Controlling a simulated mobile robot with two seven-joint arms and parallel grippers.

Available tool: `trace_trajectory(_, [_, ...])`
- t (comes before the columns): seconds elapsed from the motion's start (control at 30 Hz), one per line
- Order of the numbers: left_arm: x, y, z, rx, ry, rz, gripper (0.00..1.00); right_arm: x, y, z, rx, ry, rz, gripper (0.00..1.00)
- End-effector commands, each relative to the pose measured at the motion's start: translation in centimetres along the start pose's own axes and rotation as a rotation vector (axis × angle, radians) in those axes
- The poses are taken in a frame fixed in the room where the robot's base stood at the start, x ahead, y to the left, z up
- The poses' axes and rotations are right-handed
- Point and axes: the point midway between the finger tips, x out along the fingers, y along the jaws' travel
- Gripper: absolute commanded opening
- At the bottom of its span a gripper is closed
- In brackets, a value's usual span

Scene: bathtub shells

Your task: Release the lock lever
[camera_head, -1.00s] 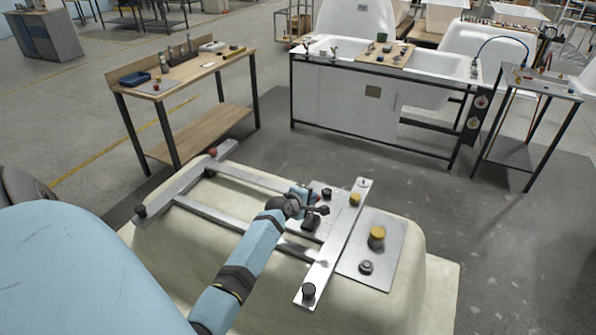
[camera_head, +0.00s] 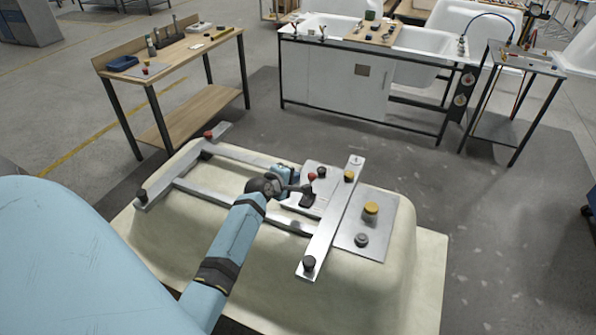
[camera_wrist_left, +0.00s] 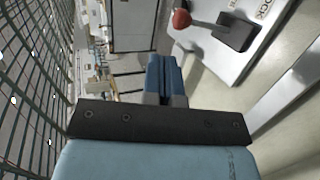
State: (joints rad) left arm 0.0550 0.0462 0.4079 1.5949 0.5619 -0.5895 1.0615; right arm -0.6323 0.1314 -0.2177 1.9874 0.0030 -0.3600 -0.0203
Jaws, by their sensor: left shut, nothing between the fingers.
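The lock lever has a red ball knob (camera_head: 311,176) and a black base (camera_head: 307,199). It stands on a pale plate (camera_head: 326,205) on the frame over the cream tub shell. In the left wrist view the red knob (camera_wrist_left: 181,18), its thin rod and the black base (camera_wrist_left: 236,34) show at the upper right, beside part of the word "LOCK". My left gripper (camera_head: 289,171) is just left of the knob and appears apart from it. Its blue fingers (camera_wrist_left: 162,62) are together and empty in the left wrist view. My right gripper is out of view.
A side plate (camera_head: 380,212) carries a yellow knob. A wooden bench (camera_head: 185,48) and a sink unit (camera_head: 350,85) stand beyond open floor.

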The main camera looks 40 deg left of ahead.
Motion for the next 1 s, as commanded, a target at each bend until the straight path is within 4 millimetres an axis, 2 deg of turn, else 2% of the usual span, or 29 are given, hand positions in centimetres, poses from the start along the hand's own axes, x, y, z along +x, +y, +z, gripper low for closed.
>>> trace_trajectory(0.1, [-2.3,0.4,0.0,0.000,0.000,0.001,0.00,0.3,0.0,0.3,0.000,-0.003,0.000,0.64])
trace_trajectory(0.33, [-4.9,1.0,0.0,0.000,0.000,0.000,0.00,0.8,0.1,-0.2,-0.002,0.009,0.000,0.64])
trace_trajectory(1.0, [-5.3,1.1,0.0,0.001,0.000,-0.001,0.00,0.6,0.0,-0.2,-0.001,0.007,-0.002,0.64])
